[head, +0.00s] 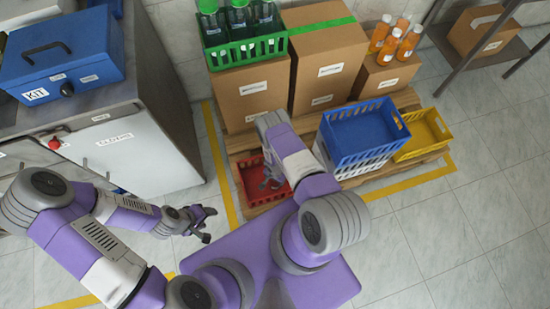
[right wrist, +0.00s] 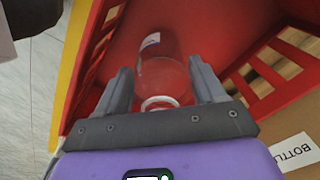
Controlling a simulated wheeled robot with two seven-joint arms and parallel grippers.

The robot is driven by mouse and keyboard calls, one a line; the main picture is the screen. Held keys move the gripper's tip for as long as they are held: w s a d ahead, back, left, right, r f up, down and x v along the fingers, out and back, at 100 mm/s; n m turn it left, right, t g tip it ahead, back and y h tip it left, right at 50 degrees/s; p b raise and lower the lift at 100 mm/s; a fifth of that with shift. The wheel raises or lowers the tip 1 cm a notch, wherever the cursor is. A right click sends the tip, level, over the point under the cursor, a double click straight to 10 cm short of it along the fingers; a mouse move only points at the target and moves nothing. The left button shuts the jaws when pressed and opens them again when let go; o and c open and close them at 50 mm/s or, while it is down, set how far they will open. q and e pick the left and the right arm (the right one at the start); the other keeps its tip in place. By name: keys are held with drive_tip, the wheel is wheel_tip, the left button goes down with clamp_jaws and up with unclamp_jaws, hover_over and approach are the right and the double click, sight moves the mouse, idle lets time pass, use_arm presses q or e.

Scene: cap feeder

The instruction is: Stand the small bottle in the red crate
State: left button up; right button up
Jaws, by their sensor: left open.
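The small bottle (right wrist: 163,75) is clear, with a pale ring at its neck and a white label. In the right wrist view it is inside the red crate (right wrist: 225,30), neck towards me, and looks upright. My right gripper (right wrist: 160,70) reaches into the crate with its fingers apart on either side of the bottle; narrow gaps seem to show. My left gripper (head: 207,224) is open and empty above the floor.
Behind the red crate stand cardboard boxes (head: 250,98), one bearing a green crate (head: 270,50) of bottles. A blue crate (head: 362,133) and a yellow crate (head: 425,135) are to its right. A cabinet (head: 150,150) stands at left; the floor at right is clear.

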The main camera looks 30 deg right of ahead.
drive_tip(key=shift+o, duration=1.2)
drive_tip(key=shift+r, duration=0.1)
wheel_tip(320, 180, up, 11)
drive_tip(key=p, duration=0.4)
drive_tip(key=shift+p, duration=0.4)
drive_tip(key=shift+r, duration=0.55)
drive_tip(key=s+a+r+n+y, duration=0.1)
drive_tip(key=s+a+r+n, duration=0.1)
drive_tip(key=r, duration=0.5)
drive_tip(key=s+a+r+n+y, duration=0.1)
drive_tip(key=s+a+r+n, duration=0.2)
drive_tip(key=a+r, duration=0.3)
drive_tip(key=s+a+r+n+y, duration=0.2)
drive_tip(key=s+a+r+n, duration=0.1)
drive_tip(key=r, duration=0.5)
drive_tip(key=shift+a+n+t, duration=0.3)
drive_tip(key=shift+a+n, duration=0.3)
drive_tip(key=shift+a, duration=0.05)
wheel_tip(320, 180, up, 5)
drive_tip(key=p, duration=0.5)
drive_tip(key=shift+f, duration=0.2)
